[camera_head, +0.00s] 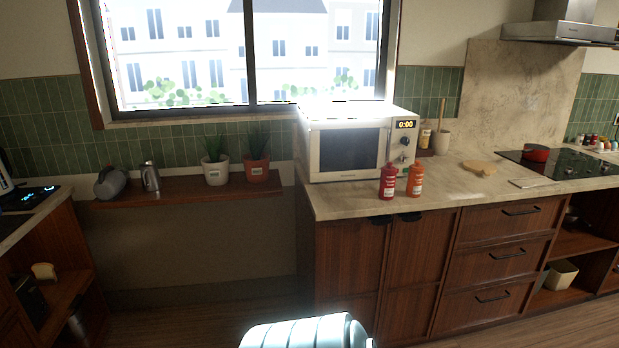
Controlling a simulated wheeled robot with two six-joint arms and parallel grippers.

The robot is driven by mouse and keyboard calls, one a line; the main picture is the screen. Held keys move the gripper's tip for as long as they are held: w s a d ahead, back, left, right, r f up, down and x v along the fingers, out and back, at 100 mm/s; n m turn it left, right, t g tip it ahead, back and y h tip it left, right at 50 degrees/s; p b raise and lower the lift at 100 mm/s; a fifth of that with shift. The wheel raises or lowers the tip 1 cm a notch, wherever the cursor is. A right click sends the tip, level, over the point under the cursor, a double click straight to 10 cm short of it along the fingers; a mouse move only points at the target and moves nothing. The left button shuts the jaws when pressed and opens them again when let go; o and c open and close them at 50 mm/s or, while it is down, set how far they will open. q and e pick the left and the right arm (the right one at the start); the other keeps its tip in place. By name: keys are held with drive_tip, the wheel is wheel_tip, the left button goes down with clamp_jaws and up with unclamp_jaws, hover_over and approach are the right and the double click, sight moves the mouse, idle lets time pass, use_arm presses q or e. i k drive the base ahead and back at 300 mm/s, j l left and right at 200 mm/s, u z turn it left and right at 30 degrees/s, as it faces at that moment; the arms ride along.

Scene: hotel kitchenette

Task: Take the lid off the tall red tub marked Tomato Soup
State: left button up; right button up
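I cannot make out a tall red tub marked Tomato Soup in the head view. A dark red bottle (388,182) with a pale label stands upright on the counter in front of the microwave. An orange-red bottle (415,180) stands just to its right, slightly apart. Their labels are too small to read. A low red pot (536,153) sits on the black cooktop at the right. Neither of my grippers is in view.
The counter (455,188) is clear right of the bottles, up to a wooden board (478,168). The microwave (350,148) stands behind the bottles. A wall shelf (190,188) at left holds potted plants, a kettle and a metal jug. Open floor lies right of centre.

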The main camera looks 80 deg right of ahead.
sight(389, 168)
drive_tip(key=k+l+z, duration=0.1)
drive_tip(key=z, duration=0.4)
drive_tip(key=l+z, duration=0.2)
drive_tip(key=z, duration=0.3)
drive_tip(key=k+l+z, duration=0.1)
drive_tip(key=l+z, duration=0.15)
drive_tip(key=z, duration=0.2)
drive_tip(key=l+z, duration=0.2)
drive_tip(key=z, duration=0.3)
drive_tip(key=l+z, duration=0.1)
drive_tip(key=l, duration=0.3)
drive_tip(key=i+l+z, duration=0.1)
drive_tip(key=l, duration=0.25)
drive_tip(key=i+l+z, duration=0.15)
drive_tip(key=l, duration=0.2)
drive_tip(key=l+z, duration=0.1)
drive_tip(key=l, duration=0.3)
drive_tip(key=i+l+z, duration=0.1)
drive_tip(key=l, duration=0.25)
drive_tip(key=i, duration=0.05)
